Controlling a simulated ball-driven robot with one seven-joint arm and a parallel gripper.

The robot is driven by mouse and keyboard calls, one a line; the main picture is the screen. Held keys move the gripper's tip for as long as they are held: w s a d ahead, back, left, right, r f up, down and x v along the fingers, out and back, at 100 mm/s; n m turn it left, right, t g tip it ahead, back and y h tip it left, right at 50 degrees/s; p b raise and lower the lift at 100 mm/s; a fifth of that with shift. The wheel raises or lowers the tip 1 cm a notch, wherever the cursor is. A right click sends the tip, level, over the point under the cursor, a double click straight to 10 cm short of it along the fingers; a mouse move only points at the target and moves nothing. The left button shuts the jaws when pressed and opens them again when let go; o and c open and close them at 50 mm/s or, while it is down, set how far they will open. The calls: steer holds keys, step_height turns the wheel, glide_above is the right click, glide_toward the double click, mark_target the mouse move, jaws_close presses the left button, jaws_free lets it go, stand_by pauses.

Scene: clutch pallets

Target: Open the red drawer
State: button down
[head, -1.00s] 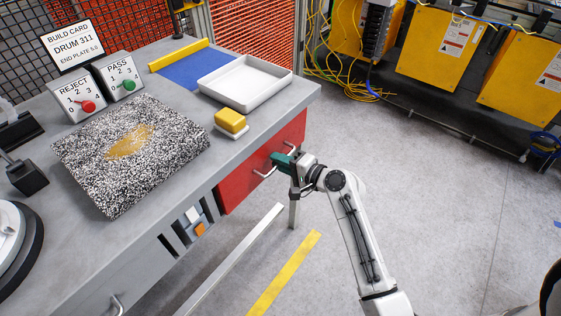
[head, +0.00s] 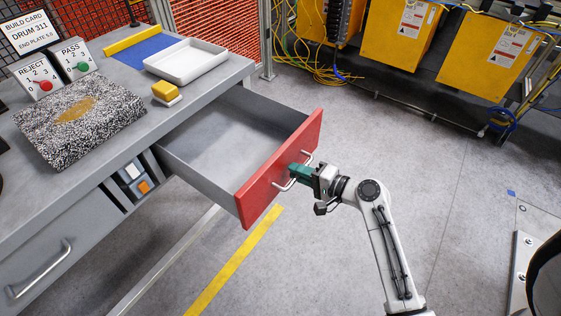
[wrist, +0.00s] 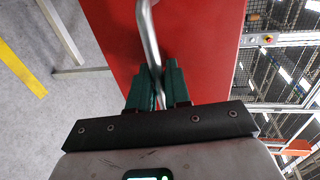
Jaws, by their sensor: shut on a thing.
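The red drawer (head: 277,172) is pulled well out of the grey workbench in the head view, and its grey inside looks empty. Its red front also shows in the wrist view (wrist: 210,50). A silver bar handle (wrist: 150,40) runs across the front. My gripper (head: 300,174) is at the drawer front, with its green fingers (wrist: 157,88) shut on the handle on either side of the bar. The part of the bar between the fingers is mostly hidden.
The workbench (head: 200,98) carries a white tray (head: 186,76), a yellow block (head: 165,91), a speckled slab (head: 110,130) and dial boxes. A grey drawer (head: 60,262) with a handle is at lower left. The floor (head: 400,150) to the right is clear.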

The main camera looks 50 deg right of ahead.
steer(key=f+v, duration=0.1)
steer(key=v, duration=0.6)
steer(key=shift+s+f, duration=0.25)
steer(key=shift+s, duration=0.15)
steer(key=c, duration=1.2)
jaws_free()
steer(key=shift+c, duration=0.2)
steer(key=shift+w, duration=0.1)
steer(key=v, duration=1.1)
steer(key=shift+b, duration=0.4)
steer(key=shift+w, duration=0.1)
